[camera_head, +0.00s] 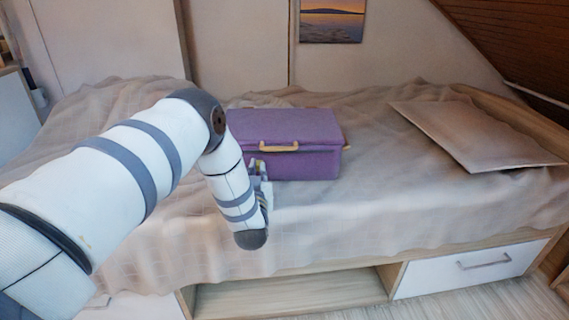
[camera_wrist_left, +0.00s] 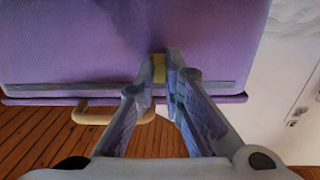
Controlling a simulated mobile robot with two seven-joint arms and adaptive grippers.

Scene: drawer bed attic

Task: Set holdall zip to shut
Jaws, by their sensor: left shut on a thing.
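The purple holdall (camera_head: 315,128) lies on the bed, its lid down. A tan handle (camera_head: 279,147) is on its front; the handle also shows in the left wrist view (camera_wrist_left: 98,117). A grey zip strip (camera_wrist_left: 60,88) runs along the holdall's edge in the left wrist view. My left gripper (camera_head: 257,165) is at the holdall's front left, left of the handle in the head view. In the left wrist view its fingers (camera_wrist_left: 165,68) are shut on a small yellow zip pull (camera_wrist_left: 158,69). I cannot tell whether the zip is fully closed. My right gripper is not in view.
The bed (camera_head: 400,215) has a rumpled beige cover. A flat pale board (camera_head: 480,132) lies on it at the right, with clear cover between it and the holdall. A white drawer (camera_head: 468,268) is under the bed. A sloping wooden ceiling (camera_head: 515,45) comes down at the right.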

